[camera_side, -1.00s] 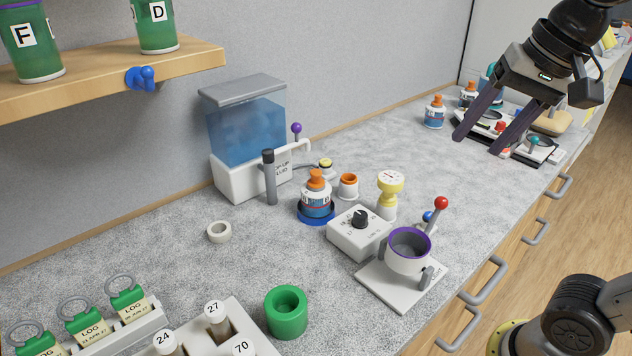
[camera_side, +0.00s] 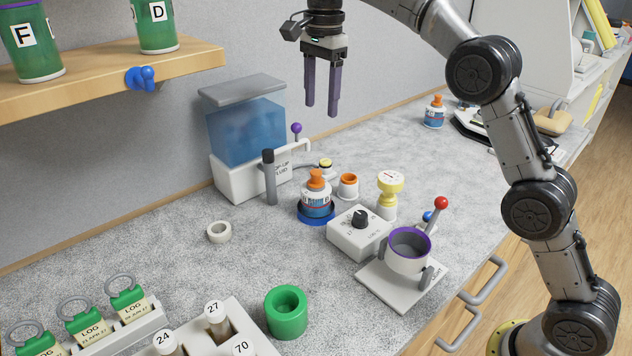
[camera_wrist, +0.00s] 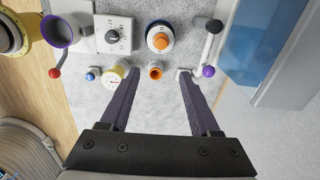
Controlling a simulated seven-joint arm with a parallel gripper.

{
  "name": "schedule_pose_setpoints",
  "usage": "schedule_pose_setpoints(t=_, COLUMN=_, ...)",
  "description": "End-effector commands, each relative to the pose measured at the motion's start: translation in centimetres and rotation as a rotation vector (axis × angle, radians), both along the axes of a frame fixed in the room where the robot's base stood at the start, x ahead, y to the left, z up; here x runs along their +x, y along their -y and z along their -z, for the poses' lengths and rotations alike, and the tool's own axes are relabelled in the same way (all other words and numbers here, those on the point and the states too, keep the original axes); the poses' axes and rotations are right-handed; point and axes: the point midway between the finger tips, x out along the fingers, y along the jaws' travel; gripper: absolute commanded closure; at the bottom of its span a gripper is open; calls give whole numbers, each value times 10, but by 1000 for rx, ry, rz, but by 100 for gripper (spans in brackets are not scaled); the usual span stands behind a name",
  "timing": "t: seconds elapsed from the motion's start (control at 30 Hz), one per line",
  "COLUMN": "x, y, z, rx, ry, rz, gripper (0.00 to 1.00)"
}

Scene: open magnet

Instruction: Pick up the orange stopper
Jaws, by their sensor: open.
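An orange stopper (camera_side: 316,178) sits in the neck of a small labelled bottle (camera_side: 318,202), which stands upright in a blue ring-shaped holder (camera_side: 304,216). In the wrist view the stopper (camera_wrist: 160,41) shows from above, beyond my fingertips. A second orange piece, an orange-rimmed white cup (camera_side: 348,186), stands just right of the bottle; it also shows between my fingertips in the wrist view (camera_wrist: 155,71). My gripper (camera_side: 321,112) is open and empty, pointing down, high above the bench and above the bottle area.
A blue-liquid tank (camera_side: 245,135) with a purple-knobbed tap and a dark-capped grey rod (camera_side: 270,178) stand left of the bottle. A white dial box (camera_side: 358,236), yellow gauge (camera_side: 389,185) and red-knobbed lever (camera_side: 441,203) stand to the right. Bench between the tape ring (camera_side: 219,232) and green cup (camera_side: 286,312) is clear.

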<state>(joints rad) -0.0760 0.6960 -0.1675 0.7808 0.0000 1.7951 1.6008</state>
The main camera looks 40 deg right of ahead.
Motion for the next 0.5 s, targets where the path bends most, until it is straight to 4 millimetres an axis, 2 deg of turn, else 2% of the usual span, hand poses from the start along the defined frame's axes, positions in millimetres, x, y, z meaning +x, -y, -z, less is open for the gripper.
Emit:
schedule_pose_setpoints(t=0.03, x=3, y=-1, z=11, rx=-2, ry=-20, rz=-3, gripper=37)
schedule_pose_setpoints(t=0.27, x=5, y=-3, z=34, rx=-3, ry=-41, rz=-6, gripper=37)
schedule_pose_setpoints(t=0.5, x=5, y=-3, z=71, rx=-3, ry=-42, rz=-6, gripper=37)
